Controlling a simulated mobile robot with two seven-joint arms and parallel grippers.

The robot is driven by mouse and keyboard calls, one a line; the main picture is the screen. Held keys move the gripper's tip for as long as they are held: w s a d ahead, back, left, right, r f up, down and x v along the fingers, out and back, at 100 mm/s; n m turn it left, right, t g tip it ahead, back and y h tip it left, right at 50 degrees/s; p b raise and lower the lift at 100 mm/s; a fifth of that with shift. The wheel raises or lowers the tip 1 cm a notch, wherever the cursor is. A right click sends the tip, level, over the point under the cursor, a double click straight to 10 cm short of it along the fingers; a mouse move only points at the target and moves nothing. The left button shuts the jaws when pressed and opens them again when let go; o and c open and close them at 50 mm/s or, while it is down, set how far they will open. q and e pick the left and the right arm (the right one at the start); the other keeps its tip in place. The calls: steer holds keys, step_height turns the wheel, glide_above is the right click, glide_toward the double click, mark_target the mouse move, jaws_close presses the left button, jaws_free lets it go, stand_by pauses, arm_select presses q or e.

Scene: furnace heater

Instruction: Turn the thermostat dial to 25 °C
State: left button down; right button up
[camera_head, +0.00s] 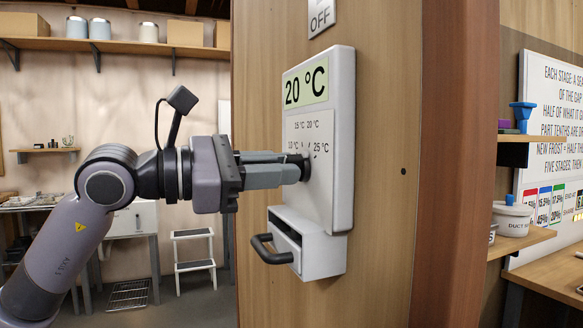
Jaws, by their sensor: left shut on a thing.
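The thermostat is a pale upright panel (330,195) on a wooden wall, with a green display (306,87) that reads 20 °C. Below the display is a printed scale with marks including 10 °C, 15 °C, 20 °C and 25 °C. The dark dial (304,166) sits at the scale's lower middle, mostly hidden behind the fingertips. My left gripper (297,169) reaches in from the left and is shut on the dial. The dial's pointer cannot be made out clearly. My right gripper is not in view.
A white box with a dark handle (270,250) juts out just below the panel. An OFF sign (321,15) is above it. A wooden post (450,160) and shelves (520,240) stand to the right. A step stool (193,250) is behind at left.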

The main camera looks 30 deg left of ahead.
arm_select(q)
steer(key=m, duration=0.3)
steer(key=shift+m, duration=0.3)
steer(key=shift+m+b, duration=0.35)
steer(key=shift+m, duration=0.65)
steer(key=c, duration=1)
jaws_free()
steer(key=b+v, duration=0.4)
steer(key=v, duration=0.3)
steer(key=shift+a, duration=0.1)
